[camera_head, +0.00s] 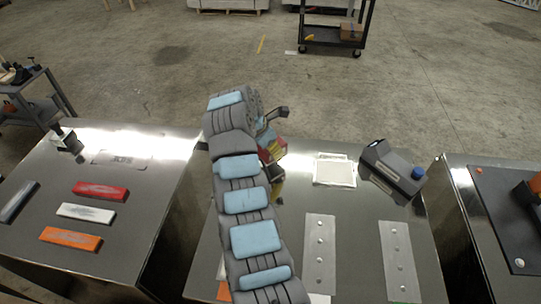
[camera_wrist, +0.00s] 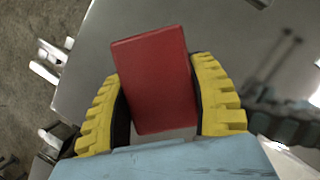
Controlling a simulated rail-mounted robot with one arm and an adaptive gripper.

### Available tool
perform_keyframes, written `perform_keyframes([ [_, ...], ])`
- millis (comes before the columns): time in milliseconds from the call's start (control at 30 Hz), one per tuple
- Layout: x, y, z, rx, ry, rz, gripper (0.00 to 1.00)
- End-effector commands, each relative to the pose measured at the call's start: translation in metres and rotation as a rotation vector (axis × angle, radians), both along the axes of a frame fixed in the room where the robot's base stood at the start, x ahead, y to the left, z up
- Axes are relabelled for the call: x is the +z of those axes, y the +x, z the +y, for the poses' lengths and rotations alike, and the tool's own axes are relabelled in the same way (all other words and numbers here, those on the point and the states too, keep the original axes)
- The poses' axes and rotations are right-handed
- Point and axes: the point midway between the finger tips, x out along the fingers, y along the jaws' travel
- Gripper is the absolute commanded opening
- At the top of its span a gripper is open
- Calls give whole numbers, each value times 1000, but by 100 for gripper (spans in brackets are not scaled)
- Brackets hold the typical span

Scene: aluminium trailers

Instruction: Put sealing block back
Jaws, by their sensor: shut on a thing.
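A red block (camera_wrist: 153,82), likely the sealing block, sits between the two yellow-edged fingers of my gripper (camera_wrist: 160,72) in the wrist view. The fingers are shut on its sides, and its far end sticks out beyond them. In the head view my gripper (camera_head: 273,163) is beside the upper end of my arm, above the back left of the middle table (camera_head: 285,205). Red and yellow show there, but my arm hides part of the gripper and of the block.
The left table holds a red bar (camera_head: 101,191), a white bar (camera_head: 86,213) and an orange bar (camera_head: 70,238). The middle table holds a white square (camera_head: 335,170), a dark device with a blue knob (camera_head: 393,170) and two perforated plates (camera_head: 319,255) (camera_head: 399,262). Gaps separate the tables.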

Motion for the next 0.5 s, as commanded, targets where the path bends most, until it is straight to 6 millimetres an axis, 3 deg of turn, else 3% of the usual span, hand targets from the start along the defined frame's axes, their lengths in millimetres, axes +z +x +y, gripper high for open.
perform_keyframes([
  [233, -5, 6, 3, 2, 1, -4, 30],
  [400, -32, 4, 2, -1, 3, 2, 30],
  [500, -37, 5, 2, -1, 1, -3, 30],
])
